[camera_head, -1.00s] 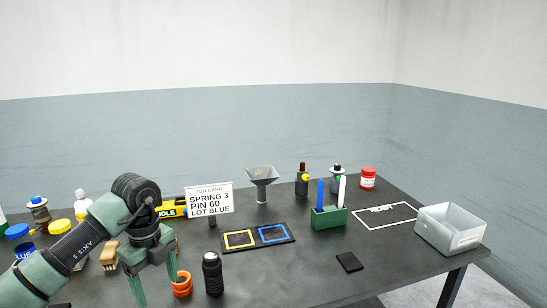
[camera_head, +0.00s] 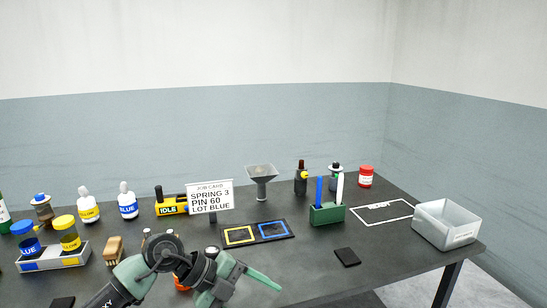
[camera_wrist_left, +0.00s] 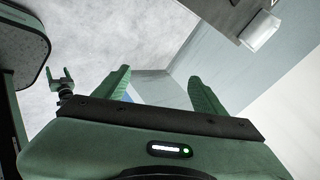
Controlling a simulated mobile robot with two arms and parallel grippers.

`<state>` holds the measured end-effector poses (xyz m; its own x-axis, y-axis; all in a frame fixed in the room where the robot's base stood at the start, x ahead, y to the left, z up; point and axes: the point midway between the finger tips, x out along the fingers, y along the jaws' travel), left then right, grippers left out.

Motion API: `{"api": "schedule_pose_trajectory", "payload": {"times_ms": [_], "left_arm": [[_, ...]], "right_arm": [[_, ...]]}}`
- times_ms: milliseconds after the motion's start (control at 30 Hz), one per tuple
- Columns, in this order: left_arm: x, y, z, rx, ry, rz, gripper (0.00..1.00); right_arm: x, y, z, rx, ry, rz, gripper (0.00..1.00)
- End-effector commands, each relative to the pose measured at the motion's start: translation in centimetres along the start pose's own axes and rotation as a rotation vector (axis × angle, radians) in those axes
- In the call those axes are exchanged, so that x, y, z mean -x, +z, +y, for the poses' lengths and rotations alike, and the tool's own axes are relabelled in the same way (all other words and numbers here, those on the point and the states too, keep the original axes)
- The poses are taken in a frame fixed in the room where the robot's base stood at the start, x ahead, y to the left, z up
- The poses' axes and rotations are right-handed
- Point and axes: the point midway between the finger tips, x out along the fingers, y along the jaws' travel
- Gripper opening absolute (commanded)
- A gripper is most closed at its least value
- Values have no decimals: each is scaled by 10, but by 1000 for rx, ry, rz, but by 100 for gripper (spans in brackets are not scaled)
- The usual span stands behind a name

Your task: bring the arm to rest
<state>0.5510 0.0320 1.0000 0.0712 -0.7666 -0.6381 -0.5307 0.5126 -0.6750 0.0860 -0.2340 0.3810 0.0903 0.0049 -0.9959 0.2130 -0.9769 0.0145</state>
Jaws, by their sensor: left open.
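My left arm is folded low at the front edge of the table in the head view. Its gripper (camera_head: 246,290) points down and to the right, empty, with one green finger plainly visible. In the left wrist view my left gripper (camera_wrist_left: 162,85) has its two green fingers apart with nothing between them, facing floor and wall. A small green gripper, my right one (camera_wrist_left: 60,74), shows at the left of that view with its fingers apart.
The table (camera_head: 400,262) holds a job card (camera_head: 210,196), a black tray with yellow and blue frames (camera_head: 258,245), a green holder (camera_head: 327,215) and a clear bin (camera_head: 446,224). An orange ring (camera_head: 181,287) is mostly hidden behind my arm.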

Motion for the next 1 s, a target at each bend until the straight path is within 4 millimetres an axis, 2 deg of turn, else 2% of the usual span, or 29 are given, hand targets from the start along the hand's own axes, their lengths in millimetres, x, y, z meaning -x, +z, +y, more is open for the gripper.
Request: {"api": "schedule_pose_trajectory", "payload": {"times_ms": [33, 100, 167, 233, 300, 367, 467, 567, 667, 733, 767, 800, 867, 900, 1000], "left_arm": [[-15, -27, -16, -17, -136, 83, 70], [-18, -58, -46, -23, -353, 168, 70], [-11, -77, -70, -2, -541, 215, 70], [7, -88, -92, 51, -756, 240, 70], [31, -87, -106, 135, -958, 231, 70], [53, -78, -109, 231, -1116, 197, 70], [86, -47, -96, 435, -1334, 93, 70], [109, -8, -57, 680, -1476, -65, 70], [115, 27, 4, 956, -1524, -258, 70], [111, 42, 56, 1150, -1500, -397, 70], [107, 46, 79, 1228, -1476, -454, 70], [102, 48, 109, 1328, -1432, -528, 70], [91, 45, 153, 1469, -1347, -626, 70], [83, 40, 181, 1553, -1280, -685, 70], [66, 19, 238, 1720, -1109, -795, 70]], "right_arm": [[0, 1, 0, 0, 0, -1, 72], [0, 0, 0, 0, 0, -1, 72], [0, 0, 0, 0, 0, -1, 72], [0, 0, 0, 0, 0, -1, 72], [0, 0, 0, 0, 0, -1, 72], [0, 0, 0, 0, 0, -1, 72], [0, 0, 0, 0, 0, -1, 72], [0, 0, 0, -1, 1, -1, 72], [0, 0, 0, -1, 1, -1, 72], [0, 0, 1, -1, 1, -1, 72], [0, 0, 1, -1, 1, -1, 72], [0, 0, 1, -1, 1, -1, 72], [0, 0, 1, -1, 1, -1, 72], [0, 0, 1, -1, 1, 0, 72], [0, 0, 1, 0, 1, 0, 72]]}}
